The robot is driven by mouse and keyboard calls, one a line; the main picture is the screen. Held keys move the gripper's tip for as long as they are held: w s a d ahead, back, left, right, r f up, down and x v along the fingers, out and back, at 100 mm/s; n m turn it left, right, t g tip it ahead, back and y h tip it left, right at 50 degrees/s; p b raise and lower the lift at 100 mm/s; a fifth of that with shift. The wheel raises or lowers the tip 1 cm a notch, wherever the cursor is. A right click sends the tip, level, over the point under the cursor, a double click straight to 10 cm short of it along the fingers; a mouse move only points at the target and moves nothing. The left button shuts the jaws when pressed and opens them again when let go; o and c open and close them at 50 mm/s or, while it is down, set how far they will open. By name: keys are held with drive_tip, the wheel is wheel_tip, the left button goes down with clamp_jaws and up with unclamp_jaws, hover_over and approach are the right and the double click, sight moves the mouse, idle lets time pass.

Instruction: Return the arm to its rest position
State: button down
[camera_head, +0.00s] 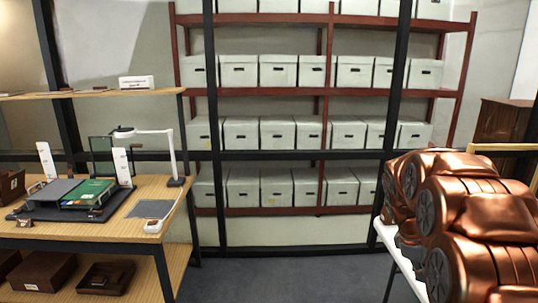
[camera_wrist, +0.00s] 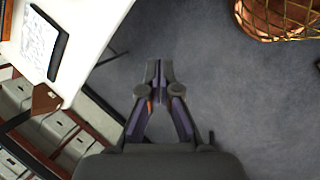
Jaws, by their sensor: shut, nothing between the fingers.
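My gripper (camera_wrist: 159,72) shows in the wrist view, pointing away from the camera over the dark grey floor (camera_wrist: 190,50). Its two fingertips are together with nothing between them. It is apart from the white table (camera_wrist: 95,22) at the upper left of that view. In the head view, large copper-coloured arm links of mine (camera_head: 470,215) fill the right side, and my gripper is not seen there.
Archival boxes (camera_head: 278,70) fill red shelves (camera_head: 300,92) behind dark posts. Floor (camera_head: 290,275) between is clear.

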drive_tip(key=s+a+m+y, duration=0.2)
drive_tip(key=s+a+m, duration=0.2)
drive_tip(key=s+a, duration=0.7)
drive_tip(key=s+a+m+g+y, duration=0.1)
drive_tip(key=s+a+m, duration=0.3)
drive_tip(key=s+a, duration=0.8)
drive_tip(key=s+y, duration=0.1)
drive_tip(key=s, duration=0.7)
drive_tip(key=shift+f, duration=0.1)
